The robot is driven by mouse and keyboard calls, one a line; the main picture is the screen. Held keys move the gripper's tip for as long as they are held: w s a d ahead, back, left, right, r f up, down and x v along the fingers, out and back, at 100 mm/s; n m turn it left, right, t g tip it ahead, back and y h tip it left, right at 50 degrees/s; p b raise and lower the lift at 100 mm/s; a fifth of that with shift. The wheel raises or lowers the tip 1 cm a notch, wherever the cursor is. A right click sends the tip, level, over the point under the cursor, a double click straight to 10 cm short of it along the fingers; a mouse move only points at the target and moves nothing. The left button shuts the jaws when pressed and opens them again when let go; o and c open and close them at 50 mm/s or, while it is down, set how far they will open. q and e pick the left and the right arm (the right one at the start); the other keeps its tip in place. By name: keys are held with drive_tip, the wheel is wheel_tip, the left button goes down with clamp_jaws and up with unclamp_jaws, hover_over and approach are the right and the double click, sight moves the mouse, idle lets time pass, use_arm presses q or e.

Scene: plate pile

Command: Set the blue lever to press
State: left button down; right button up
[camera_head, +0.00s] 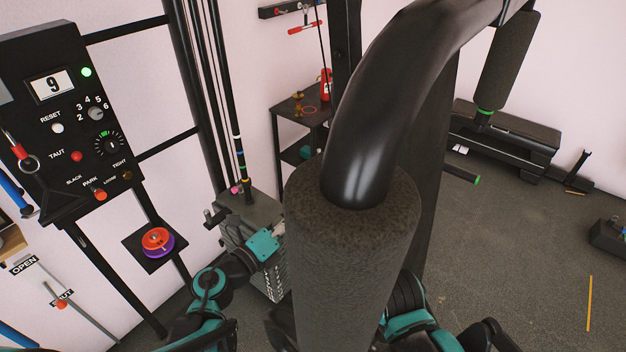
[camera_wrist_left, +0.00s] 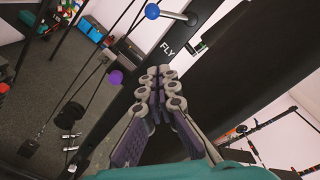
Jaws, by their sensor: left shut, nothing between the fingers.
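A blue ball knob (camera_wrist_left: 152,11) sits on the end of a short metal rod at the top of the left wrist view. I take it to be the blue lever. The rod meets a dark upright marked FLY (camera_wrist_left: 167,48); no PRESS mark is readable. My left gripper (camera_wrist_left: 161,72) is shut and empty, its fingertips together below the knob in the picture and apart from it. In the head view my left arm runs behind the foam roller, and its fingers are hidden there. My right arm shows at the bottom, but its gripper is not visible.
A large foam roller (camera_head: 350,250) on a curved black tube blocks the middle of the head view. A control panel (camera_head: 70,110) stands at left, a weight stack (camera_head: 262,270) behind my left arm. A bench (camera_head: 505,130) stands at back right.

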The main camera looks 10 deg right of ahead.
use_arm(q)
drive_tip(key=w+d+r+b, duration=0.2)
drive_tip(key=w+d, duration=0.4)
drive_tip(key=w, duration=0.3)
drive_tip(key=shift+w+d, duration=0.2)
drive_tip(key=shift+d, duration=0.1)
drive_tip(key=shift+w+a+r+m, duration=0.25)
drive_tip(key=shift+m, duration=0.45)
wheel_tip(320, 180, up, 7)
drive_tip(key=w+a+m+p, duration=0.1)
drive_tip(key=m+p, duration=0.4)
drive_tip(key=m, duration=0.6)
drive_tip(key=shift+w+a+m, duration=0.15)
drive_tip(key=shift+w+m, duration=0.25)
drive_tip(key=shift+r, duration=0.1)
drive_tip(key=shift+s+a, duration=0.1)
idle(0.3)
